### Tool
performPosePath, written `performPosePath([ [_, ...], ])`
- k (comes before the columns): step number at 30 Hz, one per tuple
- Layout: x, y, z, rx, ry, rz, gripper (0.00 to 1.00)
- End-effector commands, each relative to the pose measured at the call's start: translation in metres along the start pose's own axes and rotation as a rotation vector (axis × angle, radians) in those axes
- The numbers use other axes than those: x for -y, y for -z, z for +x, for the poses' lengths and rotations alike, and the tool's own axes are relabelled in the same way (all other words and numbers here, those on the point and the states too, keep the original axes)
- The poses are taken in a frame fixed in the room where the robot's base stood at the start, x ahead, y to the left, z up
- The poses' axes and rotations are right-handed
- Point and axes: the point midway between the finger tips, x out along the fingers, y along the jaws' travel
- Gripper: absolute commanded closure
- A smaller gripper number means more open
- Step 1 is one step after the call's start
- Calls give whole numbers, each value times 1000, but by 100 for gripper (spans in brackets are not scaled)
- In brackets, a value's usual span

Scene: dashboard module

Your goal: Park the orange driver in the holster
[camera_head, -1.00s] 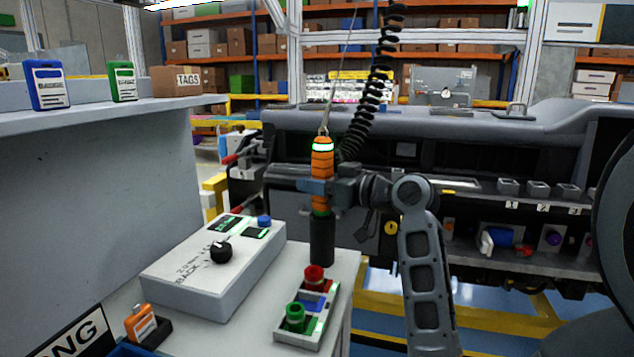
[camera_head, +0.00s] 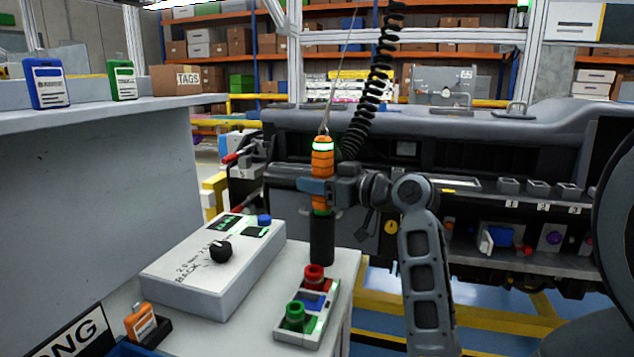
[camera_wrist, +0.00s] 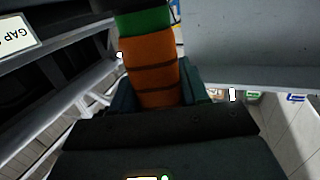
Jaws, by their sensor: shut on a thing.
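The orange driver (camera_head: 322,168) stands upright in the head view, with a lit green-white ring near its top and a cable running up from it. My gripper (camera_head: 318,187) is shut around its orange body from the right. The black cylindrical holster (camera_head: 322,240) stands on the white bench directly below. The driver's green lower band meets the holster's top; how deep the tip sits inside is hidden. In the wrist view the driver's orange grip (camera_wrist: 152,65) and green band fill the space between my jaws. The holster cannot be made out there.
A white controller box (camera_head: 215,265) with a black knob stands left of the holster. A tray with red, blue and green sockets (camera_head: 308,305) sits in front. A black coiled cable (camera_head: 370,100) hangs behind the driver. The dashboard module (camera_head: 420,140) is behind my arm.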

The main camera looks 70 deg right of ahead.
Motion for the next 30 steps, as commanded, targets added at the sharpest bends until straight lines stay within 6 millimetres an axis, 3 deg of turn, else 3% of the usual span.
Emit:
performPosePath([
  [6, 0, -3, 0, 0, 1, 0, 100],
  [7, 0, -2, 0, 0, 1, 0, 54],
  [15, 0, -2, 0, 0, 1, 0, 28],
  [24, 0, -3, -2, 2, 0, 1, 26],
  [30, 0, -4, -26, 1, -2, 0, 26],
])
